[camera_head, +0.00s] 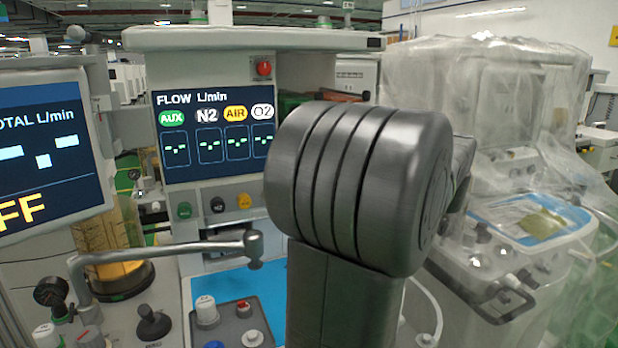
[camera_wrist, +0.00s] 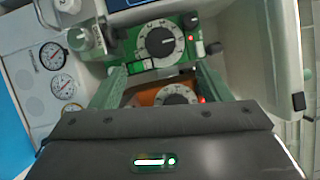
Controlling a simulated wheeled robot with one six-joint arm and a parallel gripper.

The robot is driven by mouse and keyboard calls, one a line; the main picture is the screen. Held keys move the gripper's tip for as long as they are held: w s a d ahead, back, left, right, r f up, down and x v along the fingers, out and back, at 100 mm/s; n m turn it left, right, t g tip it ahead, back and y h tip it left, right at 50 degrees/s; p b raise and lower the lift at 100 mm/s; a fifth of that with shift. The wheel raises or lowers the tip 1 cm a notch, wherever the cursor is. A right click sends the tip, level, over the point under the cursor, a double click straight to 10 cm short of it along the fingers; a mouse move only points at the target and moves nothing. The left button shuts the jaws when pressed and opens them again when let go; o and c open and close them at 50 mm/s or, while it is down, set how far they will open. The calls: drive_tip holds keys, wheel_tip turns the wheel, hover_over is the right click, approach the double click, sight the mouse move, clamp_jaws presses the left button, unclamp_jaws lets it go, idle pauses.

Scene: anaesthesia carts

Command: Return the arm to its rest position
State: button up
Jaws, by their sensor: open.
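In the wrist view my gripper (camera_wrist: 160,82) is open, its two greenish fingers spread apart above the dark gripper body. Between and beyond the fingers are a green unit with a black-and-white dial (camera_wrist: 160,42) and, lower, an orange unit with a similar dial (camera_wrist: 176,95), partly covered by the gripper. I see nothing held. I cannot tell whether the fingers touch either unit. In the head view my grey arm joint and link fill the middle and hide part of the cart behind; my gripper does not show there.
An anaesthesia cart with a flow screen (camera_head: 215,138) stands ahead. A jointed metal bar (camera_head: 170,250) crosses at left, near another screen (camera_head: 50,150). A plastic-covered cart (camera_head: 510,110) stands at right. Pressure gauges (camera_wrist: 62,84) are at left in the wrist view.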

drive_tip(key=x, duration=1.2)
drive_tip(key=shift+d+n+h+p, duration=0.15)
drive_tip(key=shift+n+h+p, duration=0.2)
drive_tip(key=shift+n, duration=0.45)
drive_tip(key=shift+d, duration=0.1)
